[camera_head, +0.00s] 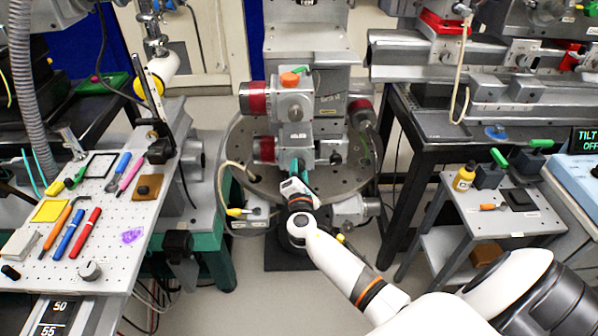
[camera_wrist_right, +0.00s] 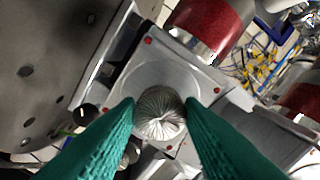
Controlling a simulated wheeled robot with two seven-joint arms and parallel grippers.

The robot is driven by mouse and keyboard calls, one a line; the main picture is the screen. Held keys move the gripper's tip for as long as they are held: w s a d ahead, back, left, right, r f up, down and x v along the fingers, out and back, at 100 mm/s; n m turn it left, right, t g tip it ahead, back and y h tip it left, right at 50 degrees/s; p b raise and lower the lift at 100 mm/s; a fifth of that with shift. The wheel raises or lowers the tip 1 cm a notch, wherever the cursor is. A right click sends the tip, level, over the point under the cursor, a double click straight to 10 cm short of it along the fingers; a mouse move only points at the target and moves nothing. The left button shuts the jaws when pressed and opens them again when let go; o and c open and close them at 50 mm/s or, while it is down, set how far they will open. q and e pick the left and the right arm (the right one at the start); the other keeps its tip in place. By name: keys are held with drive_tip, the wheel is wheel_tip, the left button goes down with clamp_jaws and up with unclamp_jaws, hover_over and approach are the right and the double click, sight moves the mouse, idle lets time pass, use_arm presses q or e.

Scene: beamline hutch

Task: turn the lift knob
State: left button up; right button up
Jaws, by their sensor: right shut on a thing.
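The lift knob (camera_wrist_right: 160,112) is a round silver knob with a ribbed side, on a square grey plate with small red dots at its corners. In the wrist view it sits between the green fingers of my right gripper (camera_wrist_right: 161,108), which touch it on both sides. In the head view my right gripper (camera_head: 297,168) reaches the front of the grey stage stack (camera_head: 296,112) above the round table, and the knob is hidden there. My left gripper is not in view.
Red-ended motors (camera_head: 252,98) stick out from the stack, above a round drilled table (camera_head: 245,165). A perforated board (camera_head: 125,235) with pens and small tools stands at left. A grey cart (camera_head: 520,215) with a yellow bottle (camera_head: 463,178) stands at right.

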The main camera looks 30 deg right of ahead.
drive_tip(key=shift+f, duration=0.1)
drive_tip(key=o, duration=1)
drive_tip(key=shift+a, duration=0.1)
drive_tip(key=v, duration=1.2)
drive_tip(key=shift+s+b, duration=0.1)
drive_tip(key=shift+b, duration=0.3)
